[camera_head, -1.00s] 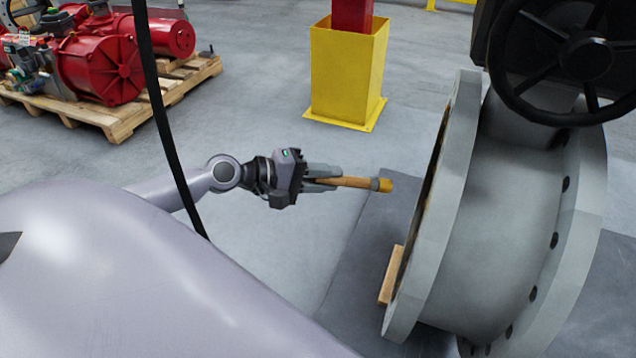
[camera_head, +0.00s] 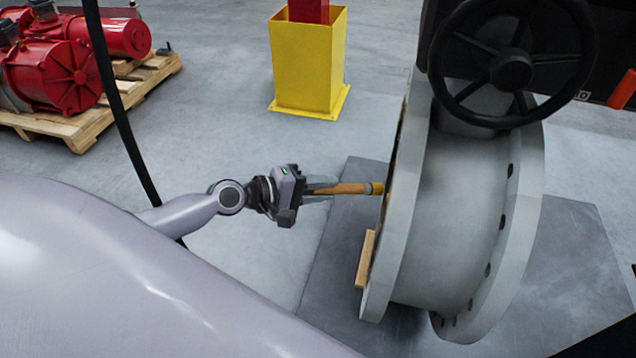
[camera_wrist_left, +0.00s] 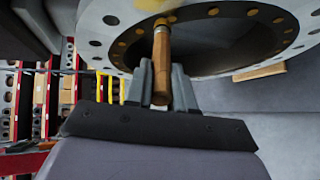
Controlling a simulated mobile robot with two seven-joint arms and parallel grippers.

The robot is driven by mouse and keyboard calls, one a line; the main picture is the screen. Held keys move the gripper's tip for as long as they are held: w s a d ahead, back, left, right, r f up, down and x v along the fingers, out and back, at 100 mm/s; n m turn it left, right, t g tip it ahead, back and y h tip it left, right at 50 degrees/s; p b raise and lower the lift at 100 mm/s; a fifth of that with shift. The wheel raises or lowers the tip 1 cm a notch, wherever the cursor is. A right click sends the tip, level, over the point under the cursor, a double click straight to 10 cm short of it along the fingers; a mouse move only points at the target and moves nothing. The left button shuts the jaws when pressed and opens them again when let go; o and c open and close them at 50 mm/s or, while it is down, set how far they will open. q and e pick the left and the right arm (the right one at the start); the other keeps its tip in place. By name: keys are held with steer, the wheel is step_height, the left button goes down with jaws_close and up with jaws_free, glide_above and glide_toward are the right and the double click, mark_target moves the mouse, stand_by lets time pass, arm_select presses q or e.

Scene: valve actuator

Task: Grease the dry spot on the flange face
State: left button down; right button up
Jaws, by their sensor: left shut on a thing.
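My left gripper (camera_head: 312,187) is shut on a grease brush (camera_head: 350,188) with a wooden handle and a yellowish tip. In the head view the tip is at the edge of the flange face of the large grey valve (camera_head: 455,210); I cannot tell whether it touches. In the left wrist view the brush (camera_wrist_left: 161,62) points at the flange ring (camera_wrist_left: 112,22), which has bolt holes and yellowish grease patches around them. The dry spot cannot be told apart. In the head view the flange face is seen nearly edge-on. My right gripper is not in view.
A black handwheel (camera_head: 512,70) tops the valve, which stands on a dark mat (camera_head: 565,270). A wooden block (camera_head: 366,258) sits by the flange's lower edge. A yellow post guard (camera_head: 308,62) and a pallet (camera_head: 75,128) with red actuators stand behind.

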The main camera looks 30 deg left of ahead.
arm_select(q)
steer(key=shift+w+d+p, duration=0.2)
steer(key=shift+d+p, duration=0.4)
steer(key=shift+d, duration=0.05)
stand_by(0.4)
steer(key=s+d+p, duration=0.2)
steer(key=s, duration=0.5)
steer(key=shift+s+p, duration=0.15)
steer(key=shift+p, duration=0.2)
stand_by(0.3)
steer(key=shift+w+a+b, duration=0.25)
steer(key=shift+w+b, duration=0.2)
steer(key=shift+w, duration=0.55)
steer(key=shift+w+a+b, duration=0.3)
steer(key=shift+w+b, duration=0.1)
steer(key=shift+w, duration=0.55)
steer(key=shift+w+a+b, duration=0.25)
steer(key=shift+w+b, duration=0.2)
steer(key=shift+w, duration=0.55)
steer(key=shift+w+a+b, duration=0.2)
steer(key=shift+w+b, duration=0.1)
steer(key=shift+w, duration=0.4)
